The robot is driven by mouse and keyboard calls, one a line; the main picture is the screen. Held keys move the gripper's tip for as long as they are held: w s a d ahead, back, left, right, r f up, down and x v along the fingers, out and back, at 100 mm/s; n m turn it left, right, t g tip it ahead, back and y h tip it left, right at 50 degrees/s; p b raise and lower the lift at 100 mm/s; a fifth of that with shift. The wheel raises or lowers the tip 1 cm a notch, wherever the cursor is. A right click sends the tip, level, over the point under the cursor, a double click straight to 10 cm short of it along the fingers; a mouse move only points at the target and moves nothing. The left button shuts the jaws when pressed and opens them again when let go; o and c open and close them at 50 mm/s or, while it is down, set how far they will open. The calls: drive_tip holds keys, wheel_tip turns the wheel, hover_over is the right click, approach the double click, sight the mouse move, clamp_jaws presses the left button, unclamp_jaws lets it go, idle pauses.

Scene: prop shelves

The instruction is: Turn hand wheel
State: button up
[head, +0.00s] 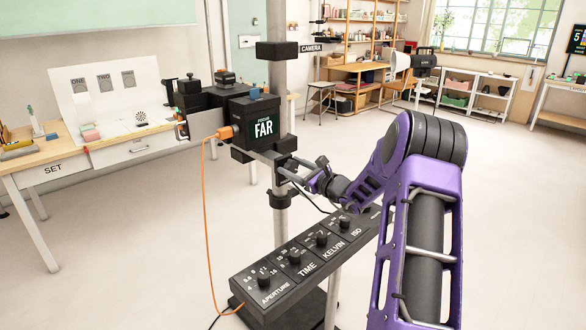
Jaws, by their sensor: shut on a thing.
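My gripper (300,170) is at the metal column, just below and to the right of the black box (262,122) whose screen reads "FAR". Its jaws are small and dark in the head view and are shut on a dark part beside the column, most likely the hand wheel. The wheel's shape is largely hidden behind the jaws, so I cannot tell how far it is turned. My purple arm reaches in from the lower right.
A black panel (240,285) with several knobs, labelled APERTURE, TIME, KELVIN and ISO, stands below my gripper. An orange cable (205,220) hangs from the box. A wooden table (60,165) marked SET stands left. The floor at right is clear.

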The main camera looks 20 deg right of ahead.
drive_tip(key=shift+f+b, duration=0.15)
drive_tip(key=shift+b, duration=0.15)
drive_tip(key=n+b, duration=0.1)
drive_tip(key=b, duration=0.1)
drive_tip(key=n+b, duration=0.1)
drive_tip(key=b, duration=0.1)
drive_tip(key=shift+f+n+b, duration=0.3)
drive_tip(key=shift+b, duration=0.1)
drive_tip(key=n+b, duration=0.1)
drive_tip(key=b, duration=0.1)
drive_tip(key=shift+a+n+b, duration=0.1)
drive_tip(key=shift+n+b, duration=0.3)
drive_tip(key=n, duration=0.1)
drive_tip(key=n+b, duration=0.1)
drive_tip(key=n, duration=0.1)
drive_tip(key=shift+r, duration=0.3)
drive_tip(key=shift+s+f+n, duration=0.1)
drive_tip(key=shift+n, duration=2)
drive_tip(key=o, duration=1.4)
drive_tip(key=shift+c, duration=0.2)
drive_tip(key=shift+s, duration=0.1)
